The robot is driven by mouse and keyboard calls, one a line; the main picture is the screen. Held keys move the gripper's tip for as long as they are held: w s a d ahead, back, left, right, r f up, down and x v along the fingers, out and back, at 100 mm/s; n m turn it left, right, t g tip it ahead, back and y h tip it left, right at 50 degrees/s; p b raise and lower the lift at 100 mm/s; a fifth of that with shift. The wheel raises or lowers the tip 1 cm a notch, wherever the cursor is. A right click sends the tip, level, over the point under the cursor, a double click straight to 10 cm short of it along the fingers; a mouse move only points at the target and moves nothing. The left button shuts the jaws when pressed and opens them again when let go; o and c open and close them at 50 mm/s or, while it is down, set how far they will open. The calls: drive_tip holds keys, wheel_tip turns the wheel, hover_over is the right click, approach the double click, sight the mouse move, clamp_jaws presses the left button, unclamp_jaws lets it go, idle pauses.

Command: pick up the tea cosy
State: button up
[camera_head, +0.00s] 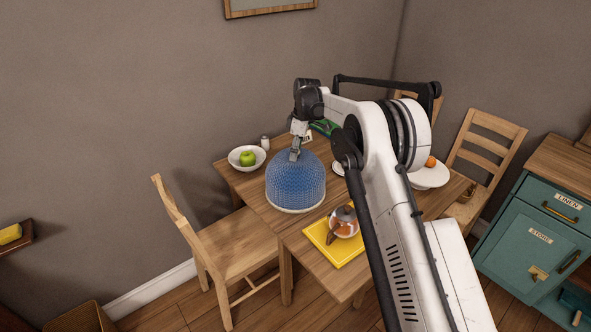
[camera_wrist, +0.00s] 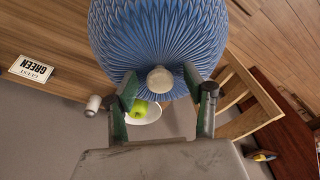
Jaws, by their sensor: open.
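The tea cosy (camera_head: 296,184) is a blue ribbed dome with a pale base rim, standing on the wooden table. In the wrist view the tea cosy (camera_wrist: 158,35) fills the top middle, with a round pale knob on its crown. My gripper (camera_head: 295,155) is at the top of the dome in the head view. In the wrist view my gripper (camera_wrist: 160,82) is open, with one dark finger on each side of the knob. I cannot tell whether the fingers touch the cosy.
A white bowl (camera_head: 236,159) with a green apple (camera_head: 247,158) and a small shaker (camera_head: 265,143) stand behind the cosy. A glass teapot (camera_head: 343,222) sits on a yellow board (camera_head: 337,253) in front. A white plate (camera_head: 428,178) is at right. A chair (camera_head: 235,247) stands at left.

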clamp_jaws()
drive_tip(key=shift+r, duration=0.15)
idle(0.4)
